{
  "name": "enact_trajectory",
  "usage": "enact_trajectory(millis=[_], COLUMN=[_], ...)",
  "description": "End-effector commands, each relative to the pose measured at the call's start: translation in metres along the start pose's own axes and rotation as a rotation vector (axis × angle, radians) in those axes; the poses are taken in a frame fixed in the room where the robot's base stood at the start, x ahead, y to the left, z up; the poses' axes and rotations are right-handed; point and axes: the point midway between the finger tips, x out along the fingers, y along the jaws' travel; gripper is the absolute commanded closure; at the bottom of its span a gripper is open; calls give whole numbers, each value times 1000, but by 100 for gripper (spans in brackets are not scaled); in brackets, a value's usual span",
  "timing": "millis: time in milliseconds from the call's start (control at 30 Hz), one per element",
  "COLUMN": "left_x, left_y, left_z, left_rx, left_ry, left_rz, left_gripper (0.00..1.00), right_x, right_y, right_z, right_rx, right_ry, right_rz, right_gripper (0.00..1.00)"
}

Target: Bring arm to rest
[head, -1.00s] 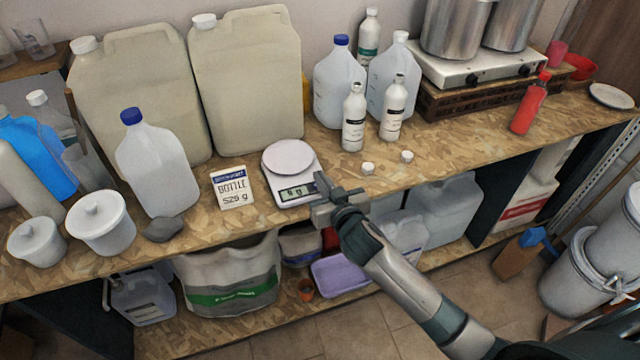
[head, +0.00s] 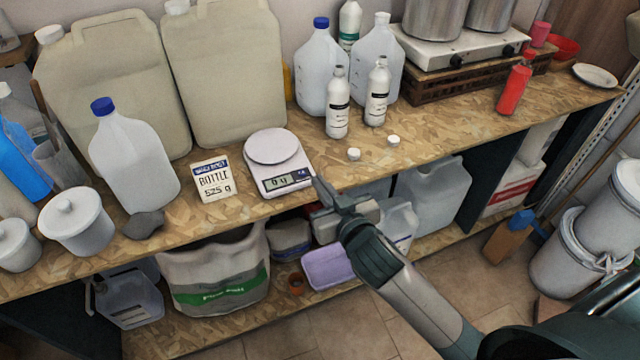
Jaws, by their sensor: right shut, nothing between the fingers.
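My right gripper (head: 330,194) is shut and empty. In the head view it shows in front of the bench's front edge, just right of and below the kitchen scale (head: 278,163). My right arm comes in from the lower right. The scale has a bare round plate and a display that seems to read 0 g. A card (head: 214,179) reading "BOTTLE 525 g" stands left of the scale. My left gripper is out of view.
Two white bottles (head: 337,103) stand behind two small white caps (head: 354,154) on the bench (head: 440,125). A blue-capped jug (head: 130,160) and big canisters (head: 225,75) fill the left. A lower shelf holds a sack (head: 215,270) and a purple tub (head: 329,266). Drums (head: 580,255) stand at right.

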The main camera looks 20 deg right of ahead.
Motion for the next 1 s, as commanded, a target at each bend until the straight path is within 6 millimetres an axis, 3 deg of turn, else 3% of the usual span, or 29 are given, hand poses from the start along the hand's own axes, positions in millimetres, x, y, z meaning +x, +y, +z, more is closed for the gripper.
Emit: enact_trajectory(millis=[667, 767, 867, 1000], left_x=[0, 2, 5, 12], left_y=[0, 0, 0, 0], left_z=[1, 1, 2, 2], left_rx=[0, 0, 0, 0], left_ry=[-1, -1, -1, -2], left_rz=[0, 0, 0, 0], left_gripper=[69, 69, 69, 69], right_x=[1, 6, 15, 32], right_y=[0, 1, 3, 6], right_z=[3, 15, 40, 99], right_rx=[-1, -9, -22, -51], right_ry=[-4, -21, -58, -140], right_rz=[0, 2, 5, 6], right_gripper=[100, 100, 100, 100])
